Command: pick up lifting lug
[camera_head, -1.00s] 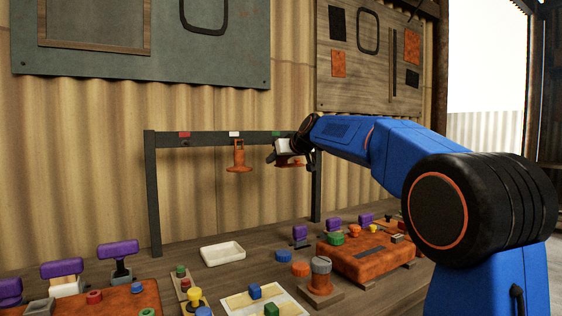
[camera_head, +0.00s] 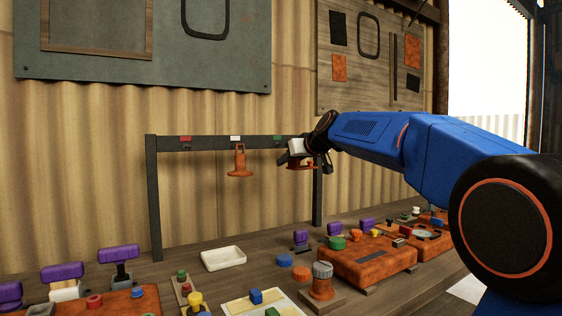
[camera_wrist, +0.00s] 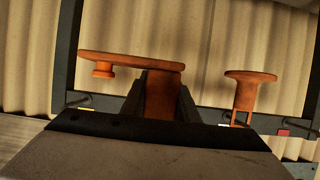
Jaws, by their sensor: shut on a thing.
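In the head view my gripper (camera_head: 299,157) is at the right end of a dark rack, and the held lug (camera_head: 301,166) shows just below the white part of my wrist. A second orange lug (camera_head: 239,160) hangs from the rack under a white tag; it also shows in the wrist view (camera_wrist: 247,90), apart from my gripper. The wrist view appears upside down.
The dark rack (camera_head: 205,143) has red, white and green tags and a right post (camera_head: 317,195) close to my gripper. Below stand a white tray (camera_head: 223,258), an orange box (camera_head: 367,262), purple-handled things (camera_head: 118,253) and several small knobs. A corrugated wall (camera_head: 90,170) is behind.

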